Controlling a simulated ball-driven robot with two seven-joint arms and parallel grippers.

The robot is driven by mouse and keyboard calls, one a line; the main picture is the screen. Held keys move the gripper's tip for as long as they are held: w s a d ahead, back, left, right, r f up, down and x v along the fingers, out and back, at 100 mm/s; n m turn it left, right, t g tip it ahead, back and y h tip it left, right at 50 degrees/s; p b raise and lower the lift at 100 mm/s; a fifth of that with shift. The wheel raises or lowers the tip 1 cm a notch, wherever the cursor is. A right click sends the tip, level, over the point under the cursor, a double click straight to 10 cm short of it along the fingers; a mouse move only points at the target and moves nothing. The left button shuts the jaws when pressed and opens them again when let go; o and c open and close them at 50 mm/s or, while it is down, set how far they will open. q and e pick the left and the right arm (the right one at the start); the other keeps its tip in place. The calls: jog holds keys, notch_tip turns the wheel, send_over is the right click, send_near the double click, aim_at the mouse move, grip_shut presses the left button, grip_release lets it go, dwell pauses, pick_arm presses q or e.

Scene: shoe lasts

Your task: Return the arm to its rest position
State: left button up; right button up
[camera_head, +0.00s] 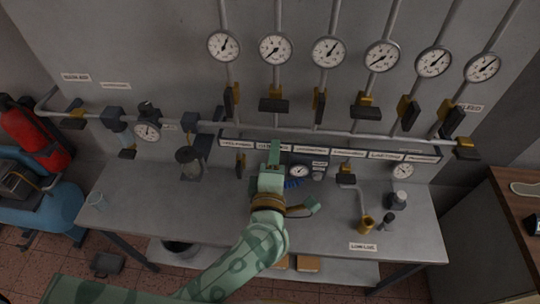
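My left arm, pale green with darker patches, comes in from the lower left and reaches up over the middle of the grey bench (140,204). Its gripper (273,153) points away from me, in front of the label strip at the back of the bench. The fingers overlap in this view, so I cannot tell whether they are open or shut. No held thing shows. My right gripper is not in view.
Several round gauges (329,52) and valve handles hang on pipes along the wall. The bench's front left is mostly clear.

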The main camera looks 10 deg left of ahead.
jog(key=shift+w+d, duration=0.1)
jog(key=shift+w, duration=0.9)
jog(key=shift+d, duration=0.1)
